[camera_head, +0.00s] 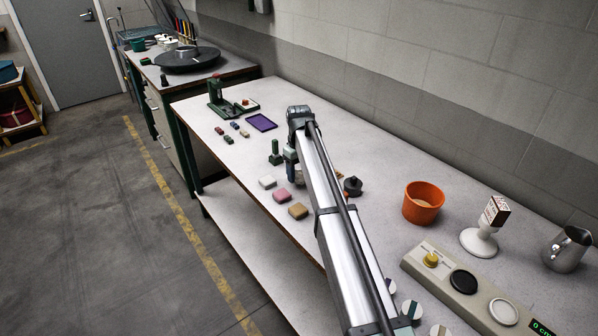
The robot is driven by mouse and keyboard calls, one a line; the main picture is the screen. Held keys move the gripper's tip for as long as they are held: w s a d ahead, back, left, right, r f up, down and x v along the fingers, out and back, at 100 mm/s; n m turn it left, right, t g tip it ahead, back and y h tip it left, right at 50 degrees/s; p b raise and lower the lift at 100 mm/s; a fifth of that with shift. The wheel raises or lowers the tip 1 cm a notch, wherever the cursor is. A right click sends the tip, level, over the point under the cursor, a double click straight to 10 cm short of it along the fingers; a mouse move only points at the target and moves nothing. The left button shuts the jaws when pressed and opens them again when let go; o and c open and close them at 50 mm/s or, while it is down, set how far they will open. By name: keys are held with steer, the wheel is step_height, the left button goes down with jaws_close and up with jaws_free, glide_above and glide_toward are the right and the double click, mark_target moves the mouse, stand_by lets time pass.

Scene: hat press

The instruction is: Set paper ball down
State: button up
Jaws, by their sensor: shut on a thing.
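My gripper (293,172) hangs under the far end of my arm, low over the white table (345,131). My forearm hides most of it. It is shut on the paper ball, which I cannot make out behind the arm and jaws. I cannot tell whether the ball touches the table.
A dark green stand (276,154) is close left of my gripper. White (267,182), pink (281,195) and tan (298,211) blocks lie in front. A dark round thing (352,186), orange bucket (423,203) and button panel (464,284) are right. A purple tray (261,122) lies farther back.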

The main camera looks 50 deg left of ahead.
mark_target(299, 170)
steer(key=shift+f, duration=0.1)
steer(key=o, duration=1)
step_height(299, 170, up, 12)
steer(key=shift+r, duration=0.2)
stand_by(0.3)
